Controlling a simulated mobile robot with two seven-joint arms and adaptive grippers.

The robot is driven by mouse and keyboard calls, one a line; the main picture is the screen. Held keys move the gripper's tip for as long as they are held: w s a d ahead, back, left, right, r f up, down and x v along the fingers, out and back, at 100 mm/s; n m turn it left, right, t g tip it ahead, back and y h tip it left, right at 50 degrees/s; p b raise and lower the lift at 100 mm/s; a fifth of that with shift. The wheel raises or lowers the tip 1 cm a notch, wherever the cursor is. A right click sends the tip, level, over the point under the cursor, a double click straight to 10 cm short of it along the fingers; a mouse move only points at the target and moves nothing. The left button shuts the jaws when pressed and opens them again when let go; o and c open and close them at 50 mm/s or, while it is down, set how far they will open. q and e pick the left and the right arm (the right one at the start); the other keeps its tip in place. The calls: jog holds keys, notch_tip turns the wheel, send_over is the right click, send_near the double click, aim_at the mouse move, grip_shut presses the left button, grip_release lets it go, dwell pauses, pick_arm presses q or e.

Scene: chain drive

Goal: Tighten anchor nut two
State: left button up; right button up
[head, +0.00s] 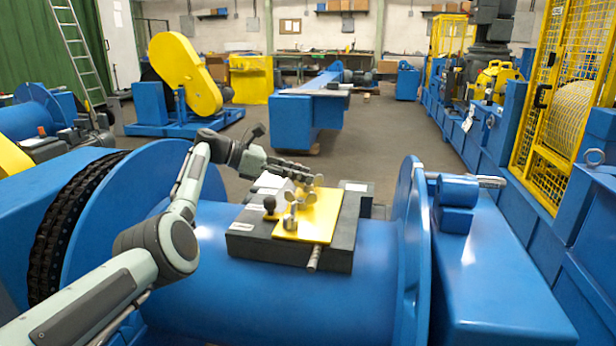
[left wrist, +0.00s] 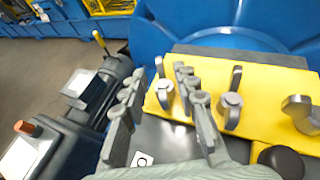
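A yellow plate (head: 312,222) with several wing nuts lies on a dark grey box (head: 262,245) on top of the blue drum. The left wrist view shows three grey wing nuts on the yellow plate (left wrist: 255,70): one at the left (left wrist: 164,92), one in the middle (left wrist: 231,108) and one at the right (left wrist: 301,112). No marking shows which is nut two. My left gripper (head: 306,172) is over the far part of the plate. In the left wrist view the gripper (left wrist: 160,74) is open, with the left wing nut between its fingers; contact is unclear. My right gripper is out of view.
A black knob (head: 269,205) stands on the box beside the plate, and a metal handle (head: 314,258) sticks out in front. Blue drum flanges (head: 408,230) rise on both sides. A chain (head: 70,230) runs around the left flange. Open floor lies behind.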

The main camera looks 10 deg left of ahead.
pick_arm(q)
jog(key=v, duration=0.9)
jog(key=shift+s+a, duration=0.15)
jog(key=shift+a, duration=0.1)
jog(key=shift+r, duration=0.1)
